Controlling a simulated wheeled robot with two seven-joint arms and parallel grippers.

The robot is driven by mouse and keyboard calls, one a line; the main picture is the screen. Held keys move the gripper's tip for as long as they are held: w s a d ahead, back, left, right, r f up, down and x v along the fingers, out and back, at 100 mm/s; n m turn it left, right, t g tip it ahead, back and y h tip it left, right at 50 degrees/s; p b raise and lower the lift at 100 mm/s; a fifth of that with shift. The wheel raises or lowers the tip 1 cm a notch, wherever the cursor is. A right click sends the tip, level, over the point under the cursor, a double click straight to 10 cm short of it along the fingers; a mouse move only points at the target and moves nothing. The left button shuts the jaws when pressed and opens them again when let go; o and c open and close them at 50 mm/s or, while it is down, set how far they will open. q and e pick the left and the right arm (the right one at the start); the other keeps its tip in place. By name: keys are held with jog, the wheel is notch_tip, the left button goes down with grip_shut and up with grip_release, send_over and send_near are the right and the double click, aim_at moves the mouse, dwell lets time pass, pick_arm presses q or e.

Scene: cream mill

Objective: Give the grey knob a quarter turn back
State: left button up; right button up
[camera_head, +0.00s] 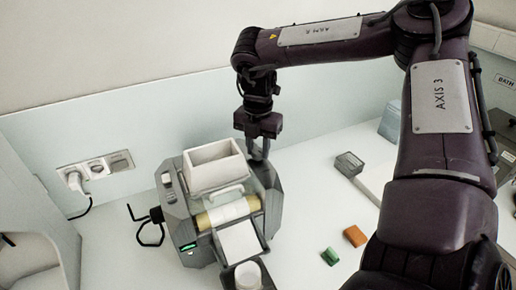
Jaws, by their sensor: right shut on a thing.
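The cream mill (181,210) is a grey machine with a white hopper (214,170) on top, a yellowish roller (222,214) and a white sloping chute (239,241) at its front. My right gripper (259,152) reaches down from above at the mill's back right corner, beside the hopper. It is shut on the grey knob, which is mostly hidden between and below the fingers. I cannot make out which way the knob is turned. My left gripper is not in view.
A black crank-like handle (151,227) sticks out left of the mill. A dark grey box (349,164), a green block (330,256) and an orange block (355,236) lie to the right. A plug sits in the wall socket (95,168). White counter lies clear between mill and blocks.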

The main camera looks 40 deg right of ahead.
jog(key=n+b, duration=0.1)
jog(key=n, duration=0.2)
jog(key=n+b, duration=0.1)
jog(key=n, duration=0.7)
jog(key=shift+n, duration=0.3)
jog(key=n, duration=0.4)
jog(key=shift+n, duration=0.3)
jog(key=o, duration=1)
jog(key=shift+c, duration=0.2)
